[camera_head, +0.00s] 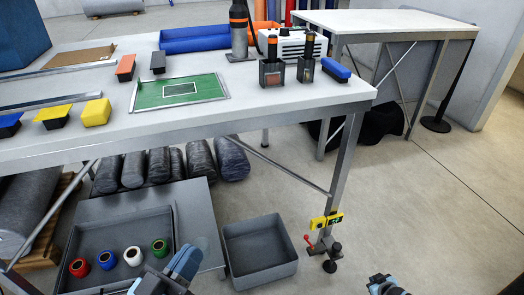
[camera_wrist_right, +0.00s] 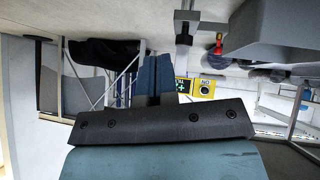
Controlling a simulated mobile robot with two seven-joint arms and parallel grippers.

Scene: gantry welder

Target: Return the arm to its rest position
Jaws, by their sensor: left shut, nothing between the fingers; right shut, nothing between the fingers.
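My left gripper (camera_head: 183,262) is at the bottom of the head view, blue-grey fingers together and empty, in front of the lower grey tray. My right gripper (camera_head: 386,285) shows only in part at the bottom edge of the head view, over open floor to the right of the table leg. In the right wrist view, the right gripper's blue fingers (camera_wrist_right: 154,78) are together with nothing between them. Most of both arms is out of view.
The worktable (camera_head: 290,97) holds a green board (camera_head: 205,90), colored blocks and a white device. Below are a grey tray (camera_head: 125,225) with several colored rings and an empty grey bin (camera_head: 260,228). Floor at right is clear.

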